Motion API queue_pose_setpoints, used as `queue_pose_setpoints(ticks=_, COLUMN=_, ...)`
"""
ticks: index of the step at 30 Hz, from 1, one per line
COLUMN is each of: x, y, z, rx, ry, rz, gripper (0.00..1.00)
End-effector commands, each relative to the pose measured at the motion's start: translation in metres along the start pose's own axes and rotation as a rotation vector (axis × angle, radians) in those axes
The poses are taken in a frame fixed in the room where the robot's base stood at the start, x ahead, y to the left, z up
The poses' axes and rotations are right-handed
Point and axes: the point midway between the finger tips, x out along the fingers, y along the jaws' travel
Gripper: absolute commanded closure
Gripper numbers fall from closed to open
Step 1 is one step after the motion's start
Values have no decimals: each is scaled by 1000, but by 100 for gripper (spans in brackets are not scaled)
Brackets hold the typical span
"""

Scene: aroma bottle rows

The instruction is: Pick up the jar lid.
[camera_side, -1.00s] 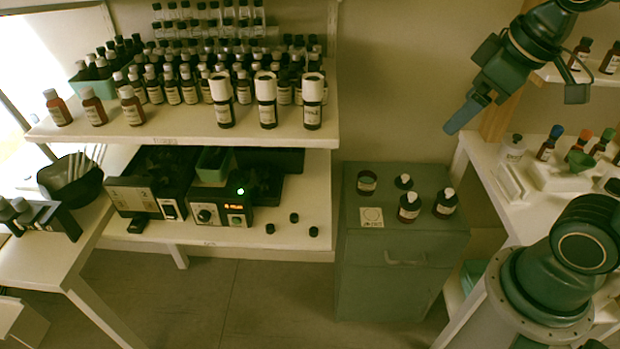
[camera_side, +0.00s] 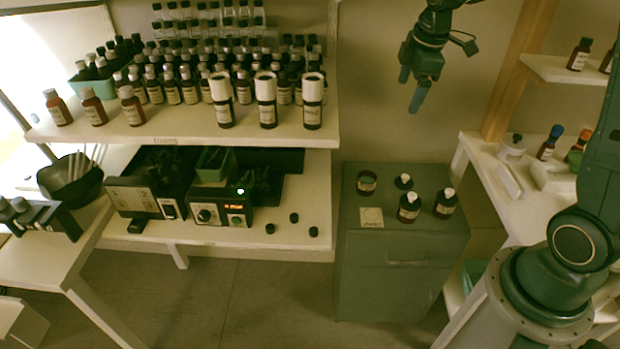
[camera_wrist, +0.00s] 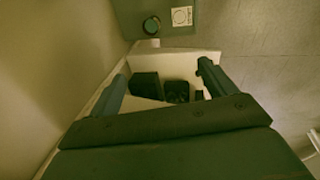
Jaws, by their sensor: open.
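A small dark lid with a pale knob on top (camera_side: 403,181) lies on the green cabinet (camera_side: 345,240); I take it to be the jar lid. An open brown jar (camera_side: 367,184) stands to its left. My gripper (camera_side: 410,95) is open and empty, high above the cabinet near the back wall, well clear of the lid. In the wrist view its two fingers (camera_wrist: 160,80) are spread with nothing between them, and I cannot make out the lid there.
A square label card (camera_side: 371,217) lies near the jar. A crowded bottle shelf (camera_side: 180,125) is left, a white table (camera_side: 485,150) right. Space above the cabinet is free.

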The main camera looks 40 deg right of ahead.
Motion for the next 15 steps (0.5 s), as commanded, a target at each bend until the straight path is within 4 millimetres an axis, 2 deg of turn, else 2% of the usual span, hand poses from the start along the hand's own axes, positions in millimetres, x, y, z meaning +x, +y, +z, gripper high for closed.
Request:
queue_pose_setpoints(ticks=1, x=13, y=10, z=4, rx=-29, ry=-8, rz=-13, gripper=17)
queue_pose_setpoints(ticks=6, x=51, y=35, z=18, rx=-147, ry=-25, rz=-47, gripper=17)
queue_pose_setpoints(ticks=15, x=127, y=71, z=51, rx=-351, ry=-37, rz=-113, gripper=17)
